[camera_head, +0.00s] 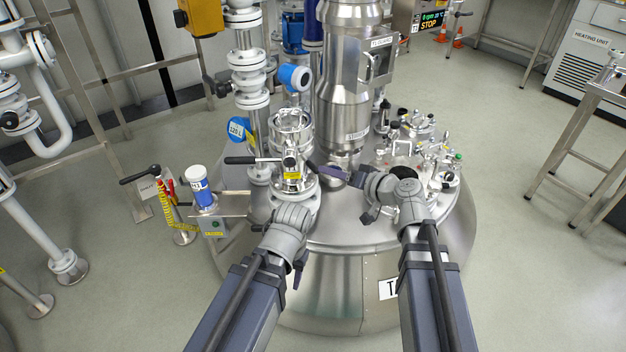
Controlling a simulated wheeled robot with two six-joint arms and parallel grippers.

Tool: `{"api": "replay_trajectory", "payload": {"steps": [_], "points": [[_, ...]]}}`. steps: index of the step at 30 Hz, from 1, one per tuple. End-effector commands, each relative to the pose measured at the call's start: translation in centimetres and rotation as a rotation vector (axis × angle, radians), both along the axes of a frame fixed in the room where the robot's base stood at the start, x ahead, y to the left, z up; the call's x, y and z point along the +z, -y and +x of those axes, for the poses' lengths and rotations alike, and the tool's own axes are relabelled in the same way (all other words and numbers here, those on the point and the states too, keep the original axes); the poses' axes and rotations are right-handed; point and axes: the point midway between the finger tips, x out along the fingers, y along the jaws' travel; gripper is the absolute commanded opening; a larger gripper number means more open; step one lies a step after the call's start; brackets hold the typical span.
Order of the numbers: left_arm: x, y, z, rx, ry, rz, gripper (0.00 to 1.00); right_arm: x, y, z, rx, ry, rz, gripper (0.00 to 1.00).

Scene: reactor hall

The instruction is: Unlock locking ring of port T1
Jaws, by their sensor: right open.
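The steel reactor lid (345,232) carries several ports and fittings. I cannot read a T1 mark on any port, and no locking ring can be told for certain. A fitting with a black lever handle (240,160) and a yellow label stands on the left of the lid, just beyond my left wrist. My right gripper (325,170) points left across the lid, open, with its dark fingers beside this fitting; contact cannot be told. My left gripper (297,274) shows only as a small dark part below the wrist, and its jaw opening cannot be made out.
A tall steel column (345,100) rises behind my grippers. Small valves and fittings (430,150) crowd the lid's right side. A blue-and-white canister (203,190) stands at the left. White pipes (45,90) line the far left. The floor at right is open up to a metal frame.

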Motion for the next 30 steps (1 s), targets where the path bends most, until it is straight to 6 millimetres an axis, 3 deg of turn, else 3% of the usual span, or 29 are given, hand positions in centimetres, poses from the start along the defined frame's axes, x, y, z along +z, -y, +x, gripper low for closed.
{"api": "replay_trajectory", "payload": {"steps": [5, 19, 30], "points": [[-0.1, 0.0, 0.0, 0.000, 0.000, 0.000, 0.50, 0.0, -0.2, 0.3, -0.001, 0.002, 0.003, 0.48], [-2.0, -0.1, 0.0, -0.001, 0.001, 0.004, 0.50, -2.0, -4.6, 4.6, 0.001, 0.001, 0.002, 0.48], [-2.2, -0.1, 0.0, -0.001, 0.001, 0.004, 0.50, -2.2, -5.4, 5.2, 0.000, 0.000, 0.002, 0.48]]}}
